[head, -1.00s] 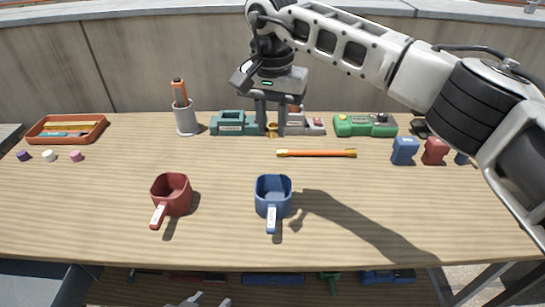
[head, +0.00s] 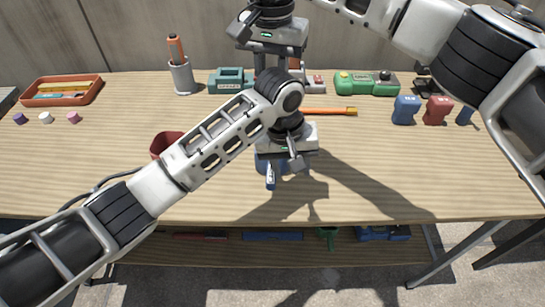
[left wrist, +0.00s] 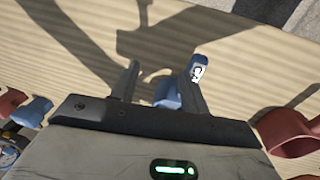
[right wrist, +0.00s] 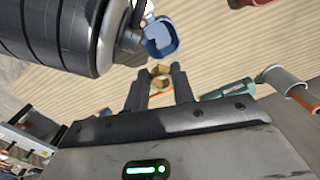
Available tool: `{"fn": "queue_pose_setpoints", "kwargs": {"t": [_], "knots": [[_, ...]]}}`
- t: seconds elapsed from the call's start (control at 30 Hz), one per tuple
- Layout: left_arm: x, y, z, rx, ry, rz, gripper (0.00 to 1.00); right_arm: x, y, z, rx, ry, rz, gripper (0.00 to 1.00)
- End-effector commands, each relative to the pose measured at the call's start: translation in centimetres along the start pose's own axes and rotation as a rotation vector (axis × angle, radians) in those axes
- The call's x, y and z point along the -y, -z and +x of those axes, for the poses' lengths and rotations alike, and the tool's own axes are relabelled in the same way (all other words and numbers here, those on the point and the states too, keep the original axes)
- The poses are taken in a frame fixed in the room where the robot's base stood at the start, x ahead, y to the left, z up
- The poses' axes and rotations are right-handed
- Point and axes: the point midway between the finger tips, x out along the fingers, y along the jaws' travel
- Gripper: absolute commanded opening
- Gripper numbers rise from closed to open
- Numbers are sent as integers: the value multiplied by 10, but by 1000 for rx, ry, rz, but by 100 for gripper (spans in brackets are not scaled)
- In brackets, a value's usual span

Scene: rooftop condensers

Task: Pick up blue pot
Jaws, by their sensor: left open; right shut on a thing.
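The blue pot (head: 270,179) stands on the wooden table in the head view, mostly hidden under my left gripper (head: 284,165); its labelled handle points to the front. In the left wrist view, part of the blue pot (left wrist: 166,92) and its handle show at the open fingers (left wrist: 163,72), with the handle beside the right finger. I cannot tell whether they touch. My right gripper (head: 270,66) is behind the pot, shut on a small brass fitting (right wrist: 160,78). The right wrist view shows the open top of the pot (right wrist: 160,38) beyond the fitting.
A red pot (head: 163,142) is partly hidden behind my left arm. An orange-yellow rod (head: 330,111), a green tool case (head: 366,83), a teal block (head: 231,78) and a grey cup (head: 182,77) stand or lie towards the back. The table's front left is clear.

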Motion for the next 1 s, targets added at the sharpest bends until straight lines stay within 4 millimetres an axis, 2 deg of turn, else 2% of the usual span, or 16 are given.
{"fn": "queue_pose_setpoints", "kwargs": {"t": [0.03,0.1,0.23,0.47,0.73,1.0], "knots": [[8,9,-10,-1,43,-5,45,0,0,0,0,0,0,2],[21,13,-16,16,96,-4,45,0,0,0,0,0,0,2],[33,14,-18,36,144,2,45,0,0,0,0,0,0,2],[40,13,4,40,151,4,45,0,0,0,0,0,0,2],[48,12,42,40,149,4,45,0,0,0,0,0,0,2],[49,12,51,37,147,6,45,0,0,0,0,0,0,2]]}}
